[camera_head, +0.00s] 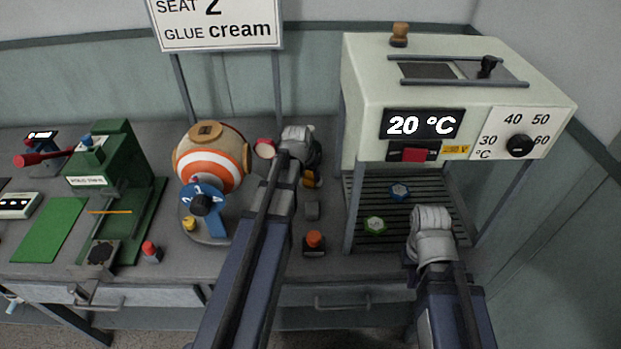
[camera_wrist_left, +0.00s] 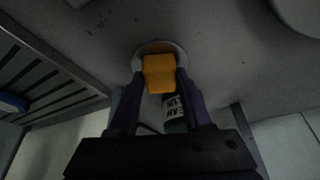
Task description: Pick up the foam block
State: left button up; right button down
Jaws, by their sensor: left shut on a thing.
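The foam block is an orange-yellow block (camera_wrist_left: 159,73), seen in the left wrist view between the two dark fingers of my left gripper (camera_wrist_left: 160,84). The fingers are shut on it. It is in front of a pale round rim on the grey bench; whether it touches the bench I cannot tell. In the head view a small part of the yellow block (camera_head: 311,179) shows beside my left gripper (camera_head: 305,168), whose fingertips are mostly hidden by its wrist. My right gripper (camera_head: 432,222) is over the front of the slatted bay; its fingers are hidden.
A dark object labelled "EAM" (camera_wrist_left: 173,110) shows below the block in the wrist view. A striped ball (camera_head: 208,163) stands left, with a green press (camera_head: 110,180) beyond. The heater (camera_head: 455,90) reads 20 °C. A red-topped button (camera_head: 314,240) is at the bench front.

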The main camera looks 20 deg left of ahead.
pick_arm(q)
grip_shut()
jog(key=shift+r, duration=0.15)
